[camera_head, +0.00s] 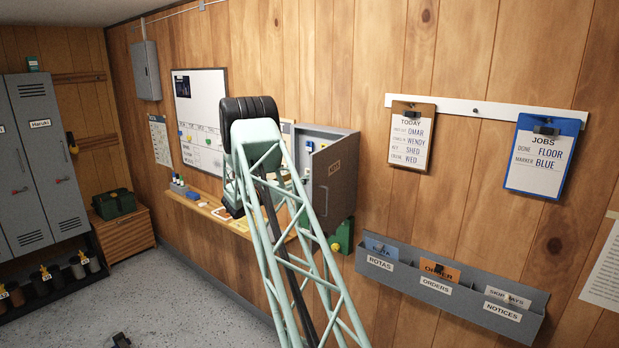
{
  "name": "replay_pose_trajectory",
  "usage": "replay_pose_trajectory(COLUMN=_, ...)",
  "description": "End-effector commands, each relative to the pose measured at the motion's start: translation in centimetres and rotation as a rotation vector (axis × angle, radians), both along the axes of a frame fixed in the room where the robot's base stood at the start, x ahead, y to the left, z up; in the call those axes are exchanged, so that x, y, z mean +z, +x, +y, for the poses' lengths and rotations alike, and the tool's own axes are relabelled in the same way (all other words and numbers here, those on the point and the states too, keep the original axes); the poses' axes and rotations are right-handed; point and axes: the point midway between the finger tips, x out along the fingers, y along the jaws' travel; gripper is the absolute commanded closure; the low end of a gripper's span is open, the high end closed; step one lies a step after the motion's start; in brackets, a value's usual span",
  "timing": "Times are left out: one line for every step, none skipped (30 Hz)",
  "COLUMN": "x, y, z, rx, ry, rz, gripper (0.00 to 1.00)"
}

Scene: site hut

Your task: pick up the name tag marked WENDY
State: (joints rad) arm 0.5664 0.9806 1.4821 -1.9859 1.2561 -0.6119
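I cannot make out a name tag marked WENDY. The word WENDY shows only as a line on the brown TODAY clipboard (410,135) on the wall at the right. Small yellow and white pieces (222,212) lie on the wooden ledge (203,203) below the whiteboard, too small to read. My pale green lattice arm rises from the bottom of the picture to a black joint and folds down behind it. The dark end near the ledge looks like my gripper (232,205), largely hidden by my arm. I cannot see its fingers or anything held.
A grey cabinet (335,180) stands with its door open, just right of my arm. A blue JOBS clipboard (541,155) hangs at the right above a grey wall rack (450,298) holding cards. Grey lockers (45,150) and a wooden chest (124,230) stand left. The visible floor is mostly clear.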

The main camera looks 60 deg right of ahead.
Motion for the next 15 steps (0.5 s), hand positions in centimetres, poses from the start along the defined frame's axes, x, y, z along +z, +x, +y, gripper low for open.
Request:
replay_pose_trajectory(x=0.0, y=0.0, z=0.0, rx=0.000, ry=0.000, rz=0.000, gripper=0.66)
replay_pose_trajectory(x=0.0, y=0.0, z=0.0, rx=0.000, ry=0.000, rz=0.000, gripper=0.66)
replay_pose_trajectory(x=0.0, y=0.0, z=0.0, rx=0.000, ry=0.000, rz=0.000, gripper=0.66)
replay_pose_trajectory(x=0.0, y=0.0, z=0.0, rx=0.000, ry=0.000, rz=0.000, gripper=0.66)
replay_pose_trajectory(x=0.0, y=0.0, z=0.0, rx=0.000, ry=0.000, rz=0.000, gripper=0.66)
replay_pose_trajectory(x=0.0, y=0.0, z=0.0, rx=0.000, ry=0.000, rz=0.000, gripper=0.66)
replay_pose_trajectory(x=0.0, y=0.0, z=0.0, rx=0.000, ry=0.000, rz=0.000, gripper=0.66)
replay_pose_trajectory(x=0.0, y=0.0, z=-0.1, rx=0.000, ry=0.000, rz=0.000, gripper=0.66)
replay_pose_trajectory(x=0.0, y=-0.1, z=-0.2, rx=0.000, ry=0.000, rz=0.000, gripper=0.66)
replay_pose_trajectory(x=0.1, y=-0.1, z=-0.4, rx=-0.001, ry=0.000, rz=0.000, gripper=0.66)
replay_pose_trajectory(x=0.1, y=-0.1, z=-0.6, rx=-0.001, ry=0.000, rz=0.000, gripper=0.66)
replay_pose_trajectory(x=0.1, y=-0.2, z=-0.8, rx=-0.001, ry=0.000, rz=0.000, gripper=0.66)
replay_pose_trajectory(x=0.1, y=-0.2, z=-1.1, rx=-0.001, ry=0.000, rz=0.000, gripper=0.66)
replay_pose_trajectory(x=0.2, y=-0.3, z=-1.3, rx=-0.001, ry=0.000, rz=0.000, gripper=0.66)
replay_pose_trajectory(x=0.2, y=-0.3, z=-1.7, rx=-0.001, ry=0.000, rz=0.000, gripper=0.66)
